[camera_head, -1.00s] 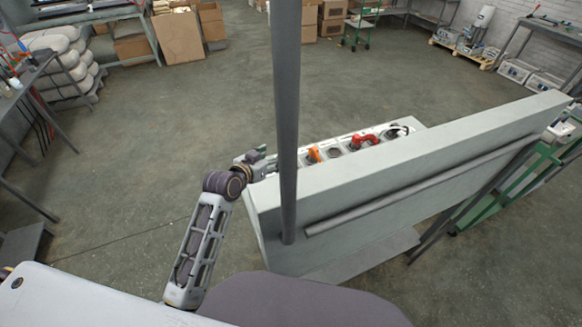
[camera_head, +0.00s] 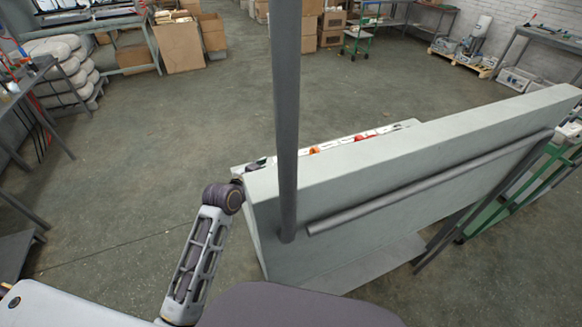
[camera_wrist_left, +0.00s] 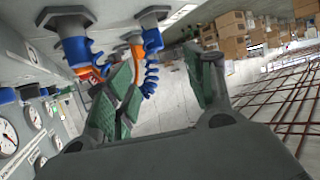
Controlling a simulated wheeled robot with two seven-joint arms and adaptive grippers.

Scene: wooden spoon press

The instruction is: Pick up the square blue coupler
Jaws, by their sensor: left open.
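My left gripper (camera_wrist_left: 165,82) shows in the left wrist view, its green-padded fingers wide apart, with nothing seen held between them. A blue coupler (camera_wrist_left: 76,48) hangs under a dark grey fitting at the upper left. A second blue coupler (camera_wrist_left: 152,40) hangs under a hexagonal grey fitting at the top, just beyond the left finger pads. I cannot tell which of the two is square. Blue coils and orange hose hang below them. In the head view my left arm reaches behind the grey panel, which hides the gripper and the couplers. My right gripper does not show.
The thick grey panel (camera_head: 400,158) and an upright dark pole (camera_head: 286,120) stand in front of me. A white ledge behind it carries orange and red parts (camera_head: 315,150). Gauges (camera_wrist_left: 8,138) and blue handles line a wall at the wrist view's left. Open floor (camera_head: 120,180) lies left.

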